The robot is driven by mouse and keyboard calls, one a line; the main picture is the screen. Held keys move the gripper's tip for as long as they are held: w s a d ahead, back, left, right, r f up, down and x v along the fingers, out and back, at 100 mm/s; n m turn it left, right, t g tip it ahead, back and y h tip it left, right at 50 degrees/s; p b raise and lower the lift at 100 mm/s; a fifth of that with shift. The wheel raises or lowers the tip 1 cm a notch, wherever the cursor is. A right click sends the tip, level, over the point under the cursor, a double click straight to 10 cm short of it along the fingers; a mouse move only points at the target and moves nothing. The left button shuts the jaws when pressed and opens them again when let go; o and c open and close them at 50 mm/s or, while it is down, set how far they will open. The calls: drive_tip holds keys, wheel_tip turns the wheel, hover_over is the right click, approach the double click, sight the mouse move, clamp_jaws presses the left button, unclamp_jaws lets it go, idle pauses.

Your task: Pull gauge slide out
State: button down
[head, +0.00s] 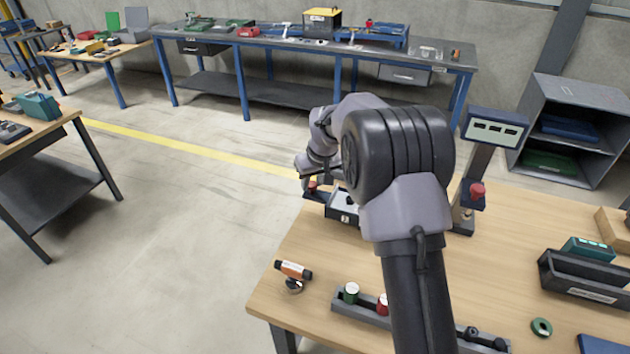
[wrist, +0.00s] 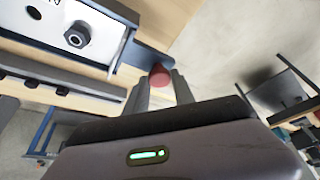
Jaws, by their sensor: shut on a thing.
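The gauge slide shows in the wrist view as a dark blue tab (wrist: 146,56) with a red knob (wrist: 160,77), sticking out beside a pale block (wrist: 70,30). My gripper (wrist: 163,88) is shut on the red knob, one finger on each side of it. In the head view the slide (head: 316,195) projects left from the grey block (head: 343,206) at the table's far left edge. My arm hides part of the block there, and my gripper (head: 312,181) is small and partly covered.
A display post (head: 495,128) with a red knob stands right of my arm. An orange-black tool (head: 293,270) and a grey rack (head: 360,308) with coloured pieces lie nearer on the wooden table (head: 300,318). Open floor (head: 190,220) lies left of the table.

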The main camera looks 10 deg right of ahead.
drive_tip(key=shift+a+r, duration=0.1)
drive_tip(key=shift+a, duration=0.05)
drive_tip(key=c, duration=1.2)
unclamp_jaws()
drive_tip(key=shift+w, duration=0.1)
drive_tip(key=shift+c, duration=0.2)
drive_tip(key=shift+o, duration=0.8)
drive_tip(key=shift+a, duration=0.15)
drive_tip(key=p+v, duration=0.4)
drive_tip(key=v, duration=1.3)
drive_tip(key=shift+r, duration=0.15)
